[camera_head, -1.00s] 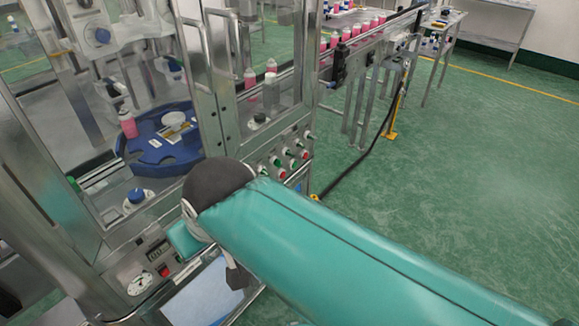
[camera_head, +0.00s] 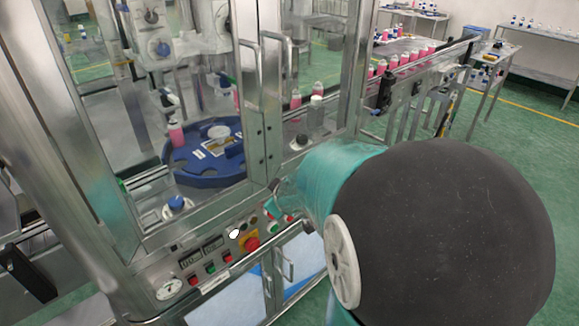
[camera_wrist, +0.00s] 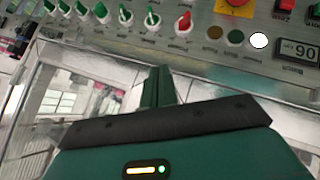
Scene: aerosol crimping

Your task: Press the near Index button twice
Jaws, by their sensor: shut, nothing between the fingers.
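The control panel of the machine shows in the head view and across the top of the wrist view. Its labels are too small to read, so I cannot tell which control is the near Index button. A white round button (camera_head: 234,233) sits beside a number display; the white button (camera_wrist: 258,41) also shows in the wrist view, next to a green button (camera_wrist: 235,37) and a brown one (camera_wrist: 214,32). My gripper (camera_wrist: 157,88) is shut and empty, its fingers pointing toward the panel below the row of knobs. In the head view my arm largely hides it.
A red emergency stop (camera_head: 250,243) on yellow, red and green buttons (camera_head: 210,269) and several knobs (camera_wrist: 152,20) crowd the panel. Glass doors with metal handles (camera_head: 262,75) stand above it. A blue turntable (camera_head: 205,172) with a pink bottle is behind the glass.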

